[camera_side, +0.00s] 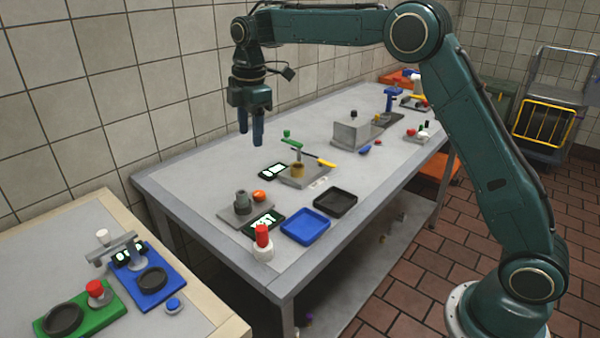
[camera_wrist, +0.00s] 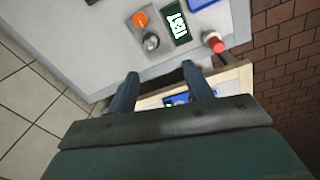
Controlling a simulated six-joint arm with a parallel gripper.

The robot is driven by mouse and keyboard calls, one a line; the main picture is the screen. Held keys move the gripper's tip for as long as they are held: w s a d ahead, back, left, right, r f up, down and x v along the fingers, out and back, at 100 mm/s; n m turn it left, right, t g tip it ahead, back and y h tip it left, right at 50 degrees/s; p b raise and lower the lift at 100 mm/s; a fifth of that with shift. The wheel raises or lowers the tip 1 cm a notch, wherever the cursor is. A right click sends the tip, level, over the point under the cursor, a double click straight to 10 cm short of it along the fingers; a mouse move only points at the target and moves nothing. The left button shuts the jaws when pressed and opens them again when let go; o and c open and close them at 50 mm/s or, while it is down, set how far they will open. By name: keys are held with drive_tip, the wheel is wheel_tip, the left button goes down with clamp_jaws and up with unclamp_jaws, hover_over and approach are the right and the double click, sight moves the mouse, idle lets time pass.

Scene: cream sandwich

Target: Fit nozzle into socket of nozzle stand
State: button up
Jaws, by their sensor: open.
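My gripper (camera_side: 251,136) is open and empty, with its fingers pointing down, high above the left part of the grey table. In the wrist view its two fingertips (camera_wrist: 160,74) are apart with nothing between them. A grey plate (camera_side: 236,217) near the table's left end carries an upright grey cylinder and an orange knob (camera_side: 259,196). The cylinder also shows in the wrist view as a shiny grey round piece (camera_wrist: 151,41). A red-topped piece on a white base (camera_side: 262,240) stands at the near edge. I cannot tell for certain which of these is the nozzle or its stand.
A display marked TEST (camera_side: 263,221), a blue tray (camera_side: 305,227) and a black tray (camera_side: 335,204) lie near the plate. A fixture with a green knob (camera_side: 287,134) and a grey box (camera_side: 352,133) stand farther back. A tiled wall (camera_side: 85,95) runs close behind.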

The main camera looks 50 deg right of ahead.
drive_tip(key=s+d+r+m+t, duration=0.1)
drive_tip(key=s+r+m, duration=0.35)
drive_tip(key=s, duration=0.55)
drive_tip(key=s+d+r+m+t, duration=0.1)
drive_tip(key=s+r+m+t, duration=0.15)
drive_tip(key=s+r, duration=0.45)
drive_tip(key=s+f+m, duration=0.4)
drive_tip(key=s, duration=0.6)
drive_tip(key=s+d+f+m+t, duration=0.1)
drive_tip(key=s+f+m, duration=0.3)
drive_tip(key=s, duration=0.7)
drive_tip(key=shift+s+f, duration=0.2)
drive_tip(key=shift+f, duration=0.4)
drive_tip(key=shift+o, duration=0.3)
drive_tip(key=shift+w, duration=0.15)
